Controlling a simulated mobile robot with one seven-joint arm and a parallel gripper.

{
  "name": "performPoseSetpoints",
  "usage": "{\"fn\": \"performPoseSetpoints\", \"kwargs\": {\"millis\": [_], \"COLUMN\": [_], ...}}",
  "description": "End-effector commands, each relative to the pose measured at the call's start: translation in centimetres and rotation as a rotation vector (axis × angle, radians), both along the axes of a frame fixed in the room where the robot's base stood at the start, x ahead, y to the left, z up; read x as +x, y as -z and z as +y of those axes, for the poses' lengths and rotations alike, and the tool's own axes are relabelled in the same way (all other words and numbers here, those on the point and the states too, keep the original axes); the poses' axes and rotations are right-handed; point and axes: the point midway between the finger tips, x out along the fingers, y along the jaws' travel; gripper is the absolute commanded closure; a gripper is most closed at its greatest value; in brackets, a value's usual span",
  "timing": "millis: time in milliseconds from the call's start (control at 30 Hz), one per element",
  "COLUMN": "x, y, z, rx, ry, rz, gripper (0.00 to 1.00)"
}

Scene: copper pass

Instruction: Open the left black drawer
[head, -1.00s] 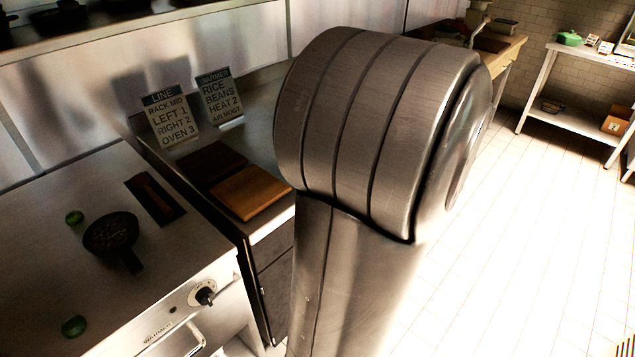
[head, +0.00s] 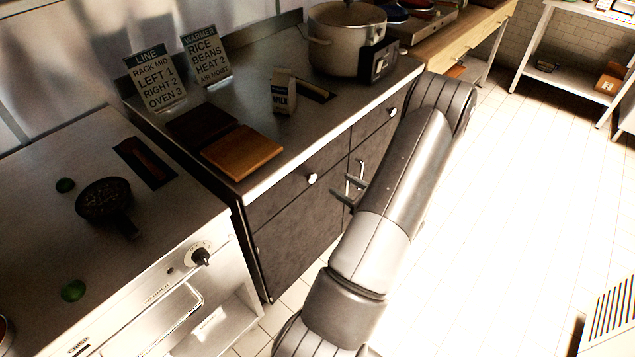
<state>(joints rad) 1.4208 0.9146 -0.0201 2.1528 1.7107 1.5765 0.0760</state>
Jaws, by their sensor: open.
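The left black drawer (head: 278,194) is the top left front in the dark cabinet under the steel counter. It looks shut, with a round pale knob (head: 312,179) near its right side. My gripper (head: 341,188) is open, with two dark fingers pointing left toward the cabinet front. In the picture it is just right of and slightly below the knob. It looks apart from the knob and empty. My arm hides part of the cabinet's right side.
The right drawer (head: 375,126) and cabinet doors with upright handles are beside it. A steel warmer (head: 168,285) adjoins at left.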

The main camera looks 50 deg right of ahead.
Motion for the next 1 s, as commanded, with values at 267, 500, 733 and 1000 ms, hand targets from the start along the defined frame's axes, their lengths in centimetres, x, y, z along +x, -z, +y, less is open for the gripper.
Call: {"fn": "performPoseSetpoints", "kwargs": {"millis": [267,500,733,1000], "x": [0.0,2.1,6.6,10.2], "y": [5.3,5.5,5.5,5.5], "z": [0.0,0.0,0.0,0.0], "rx": [0.001,-0.002,-0.002,-0.001], "ry": [-0.001,-0.004,-0.005,-0.003], "rz": [0.0,-0.001,0.0,0.0], "gripper": [0.44,0.44,0.44,0.44]}}
